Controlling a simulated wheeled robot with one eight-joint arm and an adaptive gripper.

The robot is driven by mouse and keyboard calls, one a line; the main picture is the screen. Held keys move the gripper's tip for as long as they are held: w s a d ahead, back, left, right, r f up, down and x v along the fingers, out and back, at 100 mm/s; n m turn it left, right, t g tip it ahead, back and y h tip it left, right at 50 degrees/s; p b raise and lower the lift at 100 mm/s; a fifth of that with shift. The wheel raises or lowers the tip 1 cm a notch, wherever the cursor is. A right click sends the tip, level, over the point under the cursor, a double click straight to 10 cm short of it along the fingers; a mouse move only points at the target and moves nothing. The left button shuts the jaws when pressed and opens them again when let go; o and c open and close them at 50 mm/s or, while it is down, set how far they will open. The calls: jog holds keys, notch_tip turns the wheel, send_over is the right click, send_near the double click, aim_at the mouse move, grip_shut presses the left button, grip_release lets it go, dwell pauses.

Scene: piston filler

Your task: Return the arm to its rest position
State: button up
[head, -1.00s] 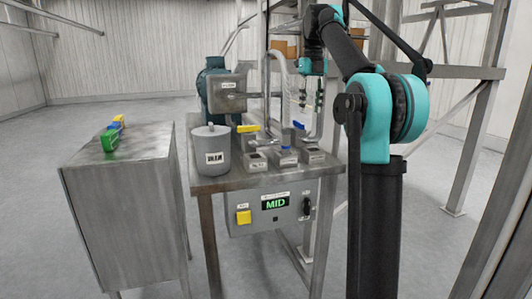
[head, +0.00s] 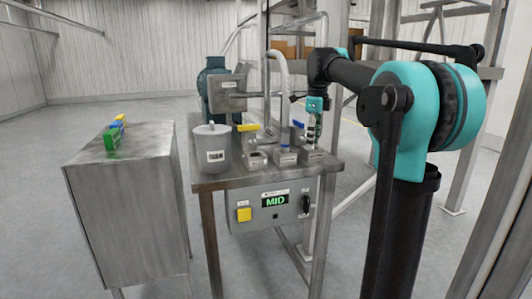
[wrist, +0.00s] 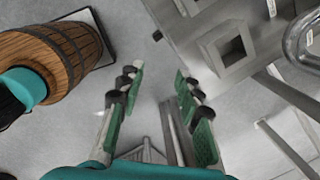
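My arm (head: 425,110) is black and teal and stands at the right of the head view, bent at the elbow. Its forearm reaches left toward the machine. My gripper (head: 314,130) hangs down over the right end of the metal table (head: 215,181) in the head view. In the wrist view my gripper (wrist: 158,78) has its two green-padded fingers spread apart, with nothing between them.
The table bears a grey lidded pot (head: 212,150), small metal blocks (head: 285,158) and the filler's pipes. A control box (head: 272,209) reading MID hangs below. A metal cabinet (head: 130,210) stands left. The wrist view shows a wooden barrel (wrist: 62,55). Floor is open at left.

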jog(key=s+d+f+n+t, duration=0.1)
jog(key=s+f+n, duration=1)
jog(key=s+f, duration=0.3)
jog(key=s+d+f+n+t, duration=0.1)
jog(key=s+f+n+t, duration=0.1)
jog(key=s+f+n, duration=1)
notch_tip(320, 180, down, 9)
jog(key=s, duration=0.3)
jog(key=shift+d+n, duration=0.3)
jog(key=shift+w, duration=0.1)
